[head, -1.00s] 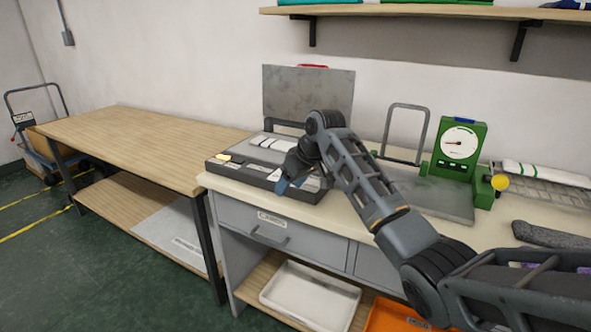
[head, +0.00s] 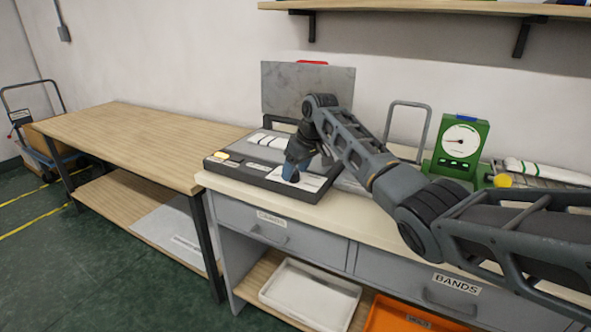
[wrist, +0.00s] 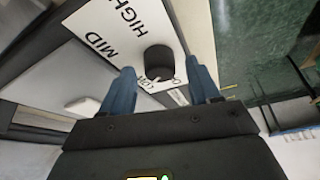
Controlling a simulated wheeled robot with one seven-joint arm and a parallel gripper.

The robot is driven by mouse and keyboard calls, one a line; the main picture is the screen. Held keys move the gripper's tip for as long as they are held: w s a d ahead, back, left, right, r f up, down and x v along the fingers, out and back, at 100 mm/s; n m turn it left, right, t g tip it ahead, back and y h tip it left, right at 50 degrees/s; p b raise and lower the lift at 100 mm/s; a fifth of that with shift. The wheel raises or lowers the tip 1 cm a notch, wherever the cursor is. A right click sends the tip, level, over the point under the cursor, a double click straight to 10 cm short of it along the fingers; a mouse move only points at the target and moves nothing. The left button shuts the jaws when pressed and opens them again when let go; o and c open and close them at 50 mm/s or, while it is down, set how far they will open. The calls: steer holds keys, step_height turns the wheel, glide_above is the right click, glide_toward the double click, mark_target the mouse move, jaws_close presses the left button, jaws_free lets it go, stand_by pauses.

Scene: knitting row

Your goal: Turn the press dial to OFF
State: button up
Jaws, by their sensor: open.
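The press (head: 232,166) sits on the bench with its grey plate (head: 308,84) raised. In the wrist view its black round dial (wrist: 158,60) stands on a white label panel (wrist: 128,27) reading HIGH, MID and LOW; a further label by the dial is partly hidden. Which label the dial points to cannot be told. My gripper (wrist: 161,72) is open, its blue fingers on either side of the dial; contact is not clear. In the head view my gripper (head: 291,172) points down over the press's front right, and the dial is hidden there.
A green gauge scale (head: 461,146) and a metal-framed stand (head: 408,107) are on the right of the bench. A bare wooden table (head: 130,140) is on the left. A white tray (head: 310,294) and an orange bin (head: 395,314) lie below.

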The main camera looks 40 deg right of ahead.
steer(key=shift+f, duration=0.15)
steer(key=c, duration=1)
